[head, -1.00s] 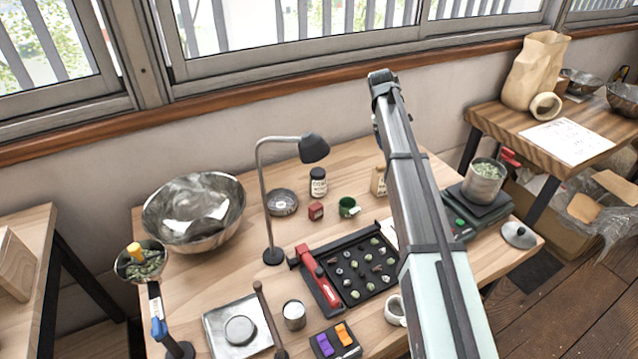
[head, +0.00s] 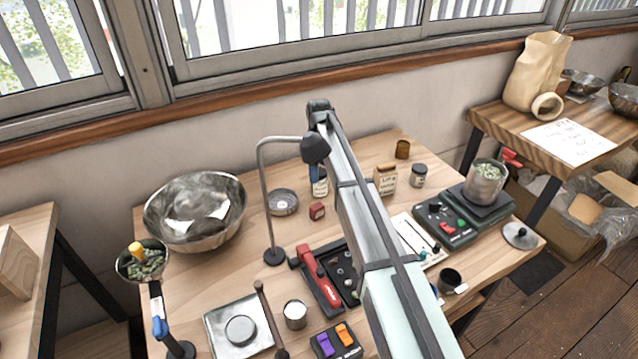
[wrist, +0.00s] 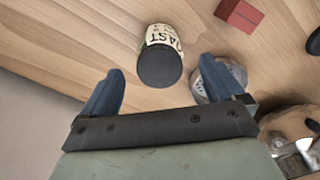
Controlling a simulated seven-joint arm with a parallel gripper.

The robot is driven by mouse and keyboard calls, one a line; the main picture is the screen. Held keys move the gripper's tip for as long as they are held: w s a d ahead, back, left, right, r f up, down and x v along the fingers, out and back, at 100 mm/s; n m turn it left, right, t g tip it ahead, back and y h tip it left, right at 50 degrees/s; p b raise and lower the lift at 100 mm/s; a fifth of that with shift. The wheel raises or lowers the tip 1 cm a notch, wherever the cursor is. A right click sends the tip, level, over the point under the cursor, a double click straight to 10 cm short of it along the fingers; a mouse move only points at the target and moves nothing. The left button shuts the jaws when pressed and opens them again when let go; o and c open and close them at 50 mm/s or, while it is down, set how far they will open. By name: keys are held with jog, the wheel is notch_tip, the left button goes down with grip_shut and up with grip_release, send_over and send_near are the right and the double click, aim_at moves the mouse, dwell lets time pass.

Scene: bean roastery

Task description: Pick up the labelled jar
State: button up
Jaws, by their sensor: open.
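The labelled jar (wrist: 160,68) has a dark lid and a cream label with dark lettering. I cannot tell how far above the lid the fingertips are.
A red box (wrist: 240,14) and a round metal dish (head: 283,202) stand close to the jar. The desk lamp (head: 316,149) has its head beside my arm. A large metal bowl (head: 194,210) stands at left. A labelled container (head: 386,181) stands to the right.

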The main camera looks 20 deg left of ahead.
notch_tip(320, 180, down, 4)
jog(key=shift+f, duration=0.15)
jog(key=c, duration=1.2)
jog(key=shift+c, duration=0.5)
